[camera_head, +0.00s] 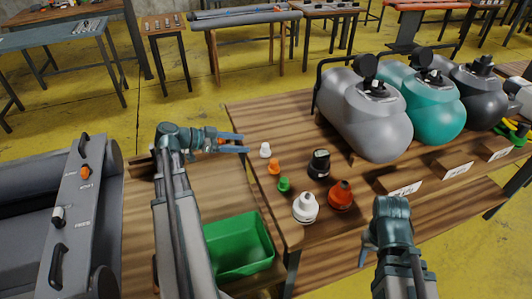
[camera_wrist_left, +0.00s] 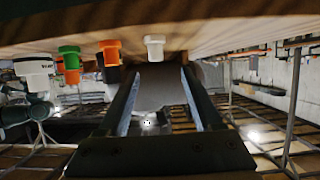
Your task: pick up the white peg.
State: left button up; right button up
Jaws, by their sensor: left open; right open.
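The small white peg (camera_head: 265,150) stands upright near the left edge of the wooden table (camera_head: 250,112). My left gripper (camera_head: 244,144) is open, just left of the peg and pointing at it, with a small gap. In the left wrist view, which looks upside down, the white peg (camera_wrist_left: 154,47) is ahead of the open fingertips (camera_wrist_left: 158,72), roughly centred, with nothing held. My right gripper (camera_head: 368,243) is open at the table's front edge, right of centre, away from the peg; its fingers are only partly visible.
An orange peg (camera_head: 274,167) and a green peg (camera_head: 283,184) stand close in front of the white one. Larger black (camera_head: 319,164), white (camera_head: 305,208) and red (camera_head: 341,195) caps stand nearby. A green bin (camera_head: 240,247) is below left.

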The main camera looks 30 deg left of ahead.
aim_at(265, 152)
pick_arm(q)
jog(key=b+x, duration=0.1)
jog(key=x, duration=0.4)
jog(key=shift+f, duration=0.1)
jog(key=shift+d+f+b, duration=0.2)
jog(key=shift+b, duration=0.3)
jog(key=x, duration=0.1)
jog(key=b+x, duration=0.1)
jog(key=x, duration=0.1)
jog(key=b+x, duration=0.1)
jog(key=shift+s+d+f, duration=0.1)
jog(key=shift+d+f, duration=0.1)
jog(key=shift+f, duration=0.25)
jog(key=shift+d, duration=0.15)
grip_shut()
